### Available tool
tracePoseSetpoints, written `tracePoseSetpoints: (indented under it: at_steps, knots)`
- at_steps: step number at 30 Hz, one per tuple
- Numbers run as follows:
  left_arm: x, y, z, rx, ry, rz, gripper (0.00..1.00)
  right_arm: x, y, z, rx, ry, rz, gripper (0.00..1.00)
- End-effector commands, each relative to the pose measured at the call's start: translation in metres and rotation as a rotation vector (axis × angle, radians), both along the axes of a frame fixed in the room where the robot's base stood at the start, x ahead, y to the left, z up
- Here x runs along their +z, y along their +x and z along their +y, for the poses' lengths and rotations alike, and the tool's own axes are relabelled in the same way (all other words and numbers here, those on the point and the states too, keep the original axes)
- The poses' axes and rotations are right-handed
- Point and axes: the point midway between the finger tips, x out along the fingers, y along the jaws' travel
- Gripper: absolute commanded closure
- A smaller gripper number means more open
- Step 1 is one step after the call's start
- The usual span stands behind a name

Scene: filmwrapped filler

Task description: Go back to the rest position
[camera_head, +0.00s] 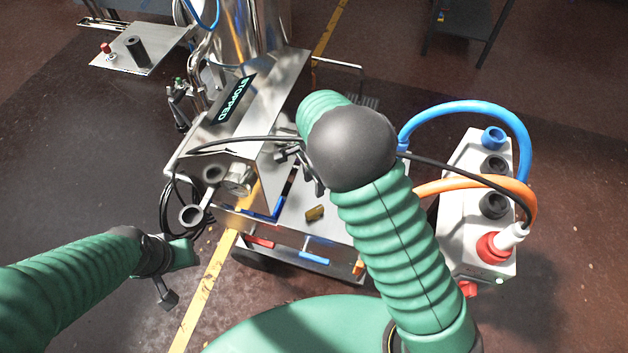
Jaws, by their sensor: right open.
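My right arm, in a green sleeve, reaches up from the lower right over the steel machine (290,95). Its dark wrist and the sleeve hide part of my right gripper (299,172), whose dark fingers are apart over the machine's right side, with nothing seen between them. My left arm comes in low from the left. My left gripper (166,284) is a small dark shape above the floor, left of the yellow line, and I cannot make out its jaws. A small brass-coloured piece (314,213) lies on the machine's lower steel shelf, below the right gripper.
A black "STOPPED" display (233,100) sits on the machine. A white socket box (480,225) with blue and orange cables stands at the right. A steel plate (130,50) with a red knob is at the upper left. The dark floor at the left is mostly clear.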

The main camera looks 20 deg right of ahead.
Motion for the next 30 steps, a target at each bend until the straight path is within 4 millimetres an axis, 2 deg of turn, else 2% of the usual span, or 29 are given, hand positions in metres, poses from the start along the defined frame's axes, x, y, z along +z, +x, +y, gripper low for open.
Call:
tracePoseSetpoints:
  at_steps: [14,17,21,24,27,30]
  knots:
    - [0.0,0.0,0.0,0.0,0.0,0.0,0.64,0.004,-0.004,-0.003,0.028,0.005,-0.005,0.58]
    - [0.0,0.0,0.0,0.0,0.0,0.0,0.64,0.021,-0.027,-0.017,0.199,0.021,-0.03,0.58]
    - [0.0,0.0,0.0,0.0,0.0,0.0,0.64,0.052,-0.085,-0.039,0.673,0.0,-0.117,0.58]
    - [0.0,0.0,0.0,0.0,0.0,0.0,0.64,0.066,-0.122,-0.048,1.009,-0.067,-0.172,0.58]
    - [0.0,0.0,0.0,0.0,0.0,0.0,0.64,0.071,-0.145,-0.054,1.228,-0.129,-0.195,0.58]
    - [0.0,0.0,0.0,0.0,0.0,0.0,0.64,0.072,-0.152,-0.055,1.312,-0.153,-0.197,0.58]
